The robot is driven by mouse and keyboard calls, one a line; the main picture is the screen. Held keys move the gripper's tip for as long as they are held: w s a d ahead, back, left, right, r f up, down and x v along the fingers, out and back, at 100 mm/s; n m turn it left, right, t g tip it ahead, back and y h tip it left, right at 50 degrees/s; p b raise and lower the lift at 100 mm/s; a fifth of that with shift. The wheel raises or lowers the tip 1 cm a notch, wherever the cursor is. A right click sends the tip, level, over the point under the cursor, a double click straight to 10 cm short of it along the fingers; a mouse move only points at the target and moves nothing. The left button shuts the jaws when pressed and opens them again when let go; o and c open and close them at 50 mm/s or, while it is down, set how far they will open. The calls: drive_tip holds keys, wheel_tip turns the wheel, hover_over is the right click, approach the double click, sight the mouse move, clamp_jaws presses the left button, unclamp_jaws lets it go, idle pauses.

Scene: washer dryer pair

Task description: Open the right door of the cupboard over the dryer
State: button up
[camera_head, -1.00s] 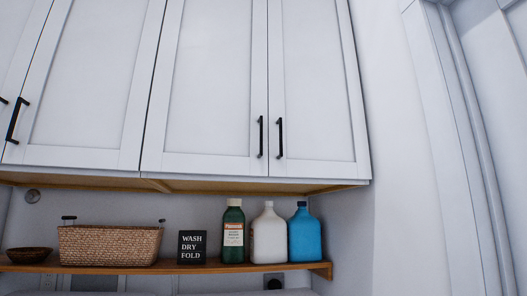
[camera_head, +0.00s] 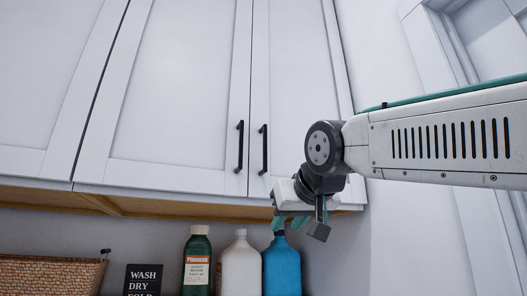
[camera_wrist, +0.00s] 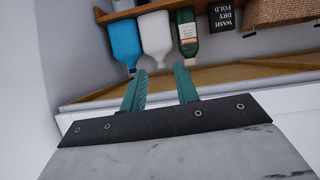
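The right cupboard door (camera_head: 290,80) is a white panel door, shut, with a black vertical bar handle (camera_head: 263,150) at its lower left. My gripper (camera_head: 291,221) is at the door's lower edge, below and a little right of that handle, and apart from it. In the wrist view, which is upside down, the two teal fingers of my gripper (camera_wrist: 161,86) stand apart with nothing between them. The cupboard's wooden underside (camera_wrist: 225,74) and white lower front edge (camera_wrist: 250,89) show beyond them. The handle is not in the wrist view.
The neighbouring shut door (camera_head: 175,100) has its own black handle (camera_head: 239,147) close by. Below stand a green bottle (camera_head: 196,262), a white jug (camera_head: 240,268), a blue jug (camera_head: 282,268), a sign (camera_head: 143,280) and a basket (camera_head: 45,275). A wall and window frame lie right.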

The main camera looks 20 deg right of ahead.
sight(266, 147)
wheel_tip(266, 147, up, 18)
drive_tip(key=w+a+r+t, duration=0.1)
drive_tip(key=a+t, duration=0.1)
drive_tip(key=t, duration=0.3)
drive_tip(key=shift+y, duration=0.3)
drive_tip(key=w, duration=0.7)
drive_tip(key=shift+w+d+f, duration=0.15)
drive_tip(key=shift+w, duration=0.2)
clamp_jaws()
